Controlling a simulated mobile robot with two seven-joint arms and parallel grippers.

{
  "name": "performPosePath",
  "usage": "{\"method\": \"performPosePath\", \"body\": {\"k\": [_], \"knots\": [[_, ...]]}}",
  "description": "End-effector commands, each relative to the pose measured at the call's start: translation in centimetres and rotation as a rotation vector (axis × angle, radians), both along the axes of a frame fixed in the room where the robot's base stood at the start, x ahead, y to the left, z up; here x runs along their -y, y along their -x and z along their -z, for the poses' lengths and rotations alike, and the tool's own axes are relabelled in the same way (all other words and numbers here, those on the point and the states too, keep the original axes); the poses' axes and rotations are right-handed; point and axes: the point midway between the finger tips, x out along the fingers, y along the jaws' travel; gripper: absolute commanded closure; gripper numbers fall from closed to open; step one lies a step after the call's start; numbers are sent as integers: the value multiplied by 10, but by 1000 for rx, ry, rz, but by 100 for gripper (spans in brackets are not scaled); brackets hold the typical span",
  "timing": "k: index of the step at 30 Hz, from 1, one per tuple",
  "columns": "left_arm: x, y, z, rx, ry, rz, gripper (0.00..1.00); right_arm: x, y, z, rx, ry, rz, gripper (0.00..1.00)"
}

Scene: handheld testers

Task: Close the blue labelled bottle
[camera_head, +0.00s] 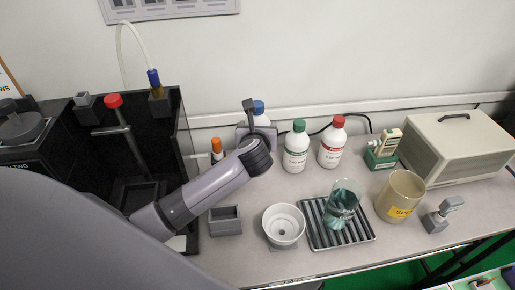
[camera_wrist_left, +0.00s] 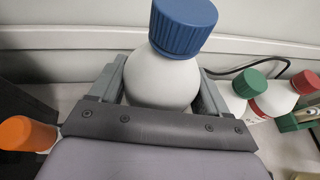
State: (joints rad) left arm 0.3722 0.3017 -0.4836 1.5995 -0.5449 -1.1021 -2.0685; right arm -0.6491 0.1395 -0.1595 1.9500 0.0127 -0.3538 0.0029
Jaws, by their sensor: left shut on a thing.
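The blue-capped white bottle (camera_head: 259,115) stands at the back of the bench near the wall. In the left wrist view the blue cap (camera_wrist_left: 183,26) sits on top of the white bottle body (camera_wrist_left: 160,82); I cannot tell how tight it is. My left gripper (camera_head: 257,131) is shut on the bottle body, with one finger on each side below the cap. The arm hides the lower part of the bottle and its label in the head view. My right gripper is not in view.
A green-capped bottle (camera_head: 296,148) and a red-capped bottle (camera_head: 330,145) stand to the right. An orange-capped bottle (camera_head: 217,149) is close on the left. In front are a white bowl (camera_head: 284,224), a ribbed tray (camera_head: 359,234) with a glass beaker, and a beige pot (camera_head: 400,197).

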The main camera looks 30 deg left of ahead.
Motion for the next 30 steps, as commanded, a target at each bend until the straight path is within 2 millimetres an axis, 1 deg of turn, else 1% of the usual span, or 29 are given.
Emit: {"method": "performPosePath", "body": {"k": [1,4,7,16,17,21,24,27,30], "knots": [[0,0,10,1,0,0,100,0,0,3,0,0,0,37],[0,-1,20,5,0,0,100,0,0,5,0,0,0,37],[0,-1,24,6,-1,0,100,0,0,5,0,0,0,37],[0,-1,25,5,0,0,100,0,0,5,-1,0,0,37],[0,-1,28,4,-1,0,100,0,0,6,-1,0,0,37],[0,0,51,1,-1,-1,100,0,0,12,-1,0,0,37],[0,0,63,2,0,0,100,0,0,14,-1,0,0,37],[0,-1,67,5,0,0,100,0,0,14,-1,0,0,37],[0,-1,66,6,1,1,100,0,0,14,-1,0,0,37]]}}
